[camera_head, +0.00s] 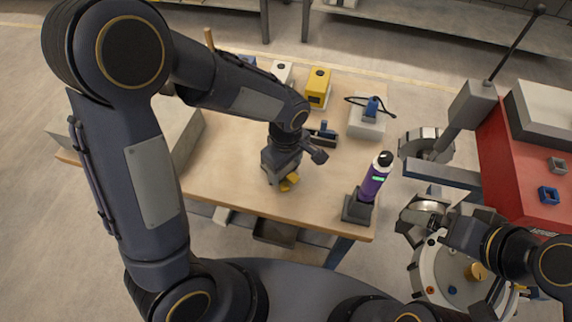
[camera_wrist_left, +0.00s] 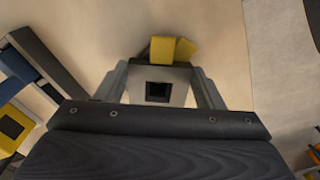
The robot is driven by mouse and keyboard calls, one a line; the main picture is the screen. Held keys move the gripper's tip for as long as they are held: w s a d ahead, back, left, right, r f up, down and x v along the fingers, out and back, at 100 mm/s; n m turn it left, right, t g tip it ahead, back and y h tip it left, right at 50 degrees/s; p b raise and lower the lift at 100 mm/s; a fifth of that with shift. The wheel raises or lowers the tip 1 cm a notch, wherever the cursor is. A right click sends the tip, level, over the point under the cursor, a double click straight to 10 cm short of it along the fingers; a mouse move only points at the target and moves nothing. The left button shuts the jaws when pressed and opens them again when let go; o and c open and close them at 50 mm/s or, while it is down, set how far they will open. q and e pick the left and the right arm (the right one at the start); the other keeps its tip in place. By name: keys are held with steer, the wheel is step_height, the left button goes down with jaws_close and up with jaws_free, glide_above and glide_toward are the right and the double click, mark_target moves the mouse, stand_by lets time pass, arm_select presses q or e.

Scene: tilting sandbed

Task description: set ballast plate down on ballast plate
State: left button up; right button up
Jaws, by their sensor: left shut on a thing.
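My left gripper (camera_head: 283,180) points down over the wooden table, its fingers close to the tabletop. It is shut on a yellow ballast plate (camera_wrist_left: 162,50), seen at the fingertips in the left wrist view. A second yellow piece (camera_wrist_left: 187,48), apparently the other ballast plate, shows right beside and partly behind it, at a slight angle.
A purple bottle-like tool (camera_head: 374,178) stands in a dark holder at the table's right edge. A red bench (camera_head: 515,165) is at the right. The table's front left is clear.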

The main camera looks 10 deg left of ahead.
arm_select(q)
steer(key=shift+f, duration=0.1)
steer(key=o, duration=1.4)
steer(key=shift+c, duration=0.2)
steer(key=shift+r+p, duration=3)
steer(key=shift+r, duration=1.05)
steer(key=shift+a, duration=0.1)
